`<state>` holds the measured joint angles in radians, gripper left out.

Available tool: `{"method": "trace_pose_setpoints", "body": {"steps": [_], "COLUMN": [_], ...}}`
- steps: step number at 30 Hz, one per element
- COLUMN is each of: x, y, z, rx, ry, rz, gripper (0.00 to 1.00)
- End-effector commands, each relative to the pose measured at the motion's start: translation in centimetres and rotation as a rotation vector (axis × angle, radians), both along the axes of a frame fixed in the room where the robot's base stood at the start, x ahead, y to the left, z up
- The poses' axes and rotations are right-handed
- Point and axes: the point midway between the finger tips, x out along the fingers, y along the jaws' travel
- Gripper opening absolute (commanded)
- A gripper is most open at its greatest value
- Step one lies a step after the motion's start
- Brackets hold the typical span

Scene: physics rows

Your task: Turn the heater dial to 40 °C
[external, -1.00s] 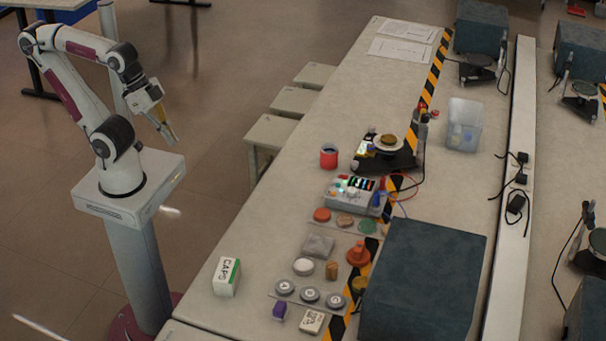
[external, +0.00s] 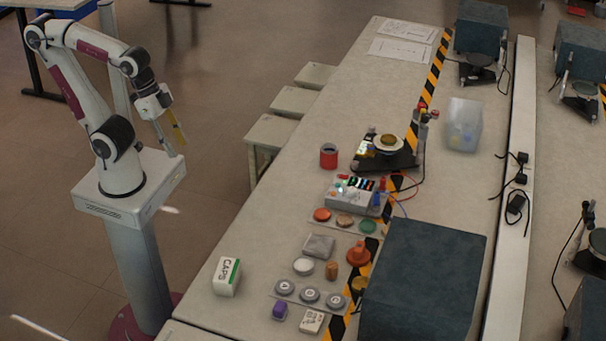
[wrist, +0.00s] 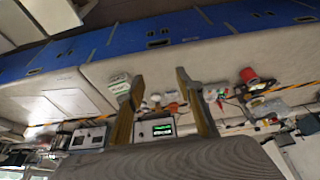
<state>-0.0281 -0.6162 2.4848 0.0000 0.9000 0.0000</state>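I cannot tell which of these is the heater, and no dial marks or temperature can be read. My gripper (external: 175,147) hangs in the air left of the bench, well away from both devices. In the wrist view its two fingers (wrist: 160,78) are apart with nothing held between them.
A red cup (external: 328,156), round discs (external: 322,214), a white-green carton (external: 227,277) and a dark box (external: 422,285) stand on the bench. Stools (external: 275,133) line its near side. A clear tub (external: 463,125) stands farther back.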

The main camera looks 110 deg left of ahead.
Motion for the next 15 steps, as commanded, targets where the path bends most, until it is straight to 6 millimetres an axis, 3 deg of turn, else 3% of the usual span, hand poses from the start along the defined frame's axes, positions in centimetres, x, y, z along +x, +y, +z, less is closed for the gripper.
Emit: {"method": "trace_pose_setpoints", "body": {"steps": [15], "x": [6.2], "y": [2.0], "z": [-1.4], "rx": [0.016], "ry": [0.138], "rz": [0.041], "gripper": [0.36]}}
